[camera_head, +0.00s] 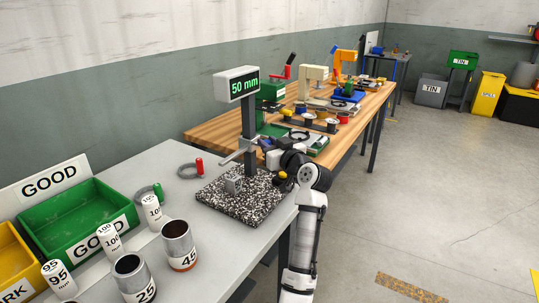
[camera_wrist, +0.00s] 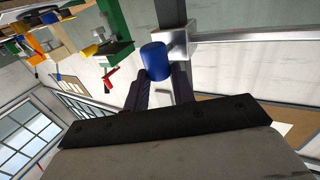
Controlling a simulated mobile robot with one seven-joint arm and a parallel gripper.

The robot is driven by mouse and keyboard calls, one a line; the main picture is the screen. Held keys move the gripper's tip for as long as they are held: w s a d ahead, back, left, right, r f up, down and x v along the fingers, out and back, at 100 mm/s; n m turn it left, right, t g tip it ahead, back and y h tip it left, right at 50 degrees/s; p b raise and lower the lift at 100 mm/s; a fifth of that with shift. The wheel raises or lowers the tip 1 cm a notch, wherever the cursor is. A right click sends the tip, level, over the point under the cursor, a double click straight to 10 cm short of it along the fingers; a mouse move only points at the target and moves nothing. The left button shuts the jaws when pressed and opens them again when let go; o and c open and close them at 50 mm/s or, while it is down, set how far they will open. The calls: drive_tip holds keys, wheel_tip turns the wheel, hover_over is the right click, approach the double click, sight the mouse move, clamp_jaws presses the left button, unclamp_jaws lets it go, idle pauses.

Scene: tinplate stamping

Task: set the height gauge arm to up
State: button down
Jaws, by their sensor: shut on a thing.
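The height gauge stands on a speckled stone base (camera_head: 230,205) on the grey table, with a dark upright column (camera_head: 249,115) and a display (camera_head: 237,84) reading 50 mm. Its metal arm (camera_head: 236,155) sticks out to the left, low on the column above the base. The arm also shows in the wrist view (camera_wrist: 250,36), joined to a silver block on the column. A blue knob (camera_wrist: 154,60) sits beside that block. My gripper (camera_head: 268,146) is at the right of the column, shut on the blue knob; its two fingers (camera_wrist: 160,82) flank the knob in the wrist view.
White marked cylinders (camera_head: 109,240) and open cans (camera_head: 179,243) stand at the front left, near a green GOOD bin (camera_head: 75,215). A red-handled ring-shaped tool (camera_head: 189,170) lies behind the base. A wooden bench (camera_head: 210,130) with presses and parts runs behind.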

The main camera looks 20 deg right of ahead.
wheel_tip(320, 180, up, 10)
drive_tip(key=p, duration=0.2)
drive_tip(key=shift+r, duration=0.15)
drive_tip(key=shift+r, duration=0.1)
drive_tip(key=c, duration=1.2)
unclamp_jaws()
drive_tip(key=shift+o, duration=0.2)
drive_tip(key=shift+f, duration=0.2)
drive_tip(key=shift+s, duration=0.1)
drive_tip(key=s+d+b, duration=0.2)
drive_tip(key=s+b, duration=0.1)
drive_tip(key=s, duration=1)
drive_tip(key=shift+s+d, duration=0.2)
drive_tip(key=shift+d, duration=0.1)
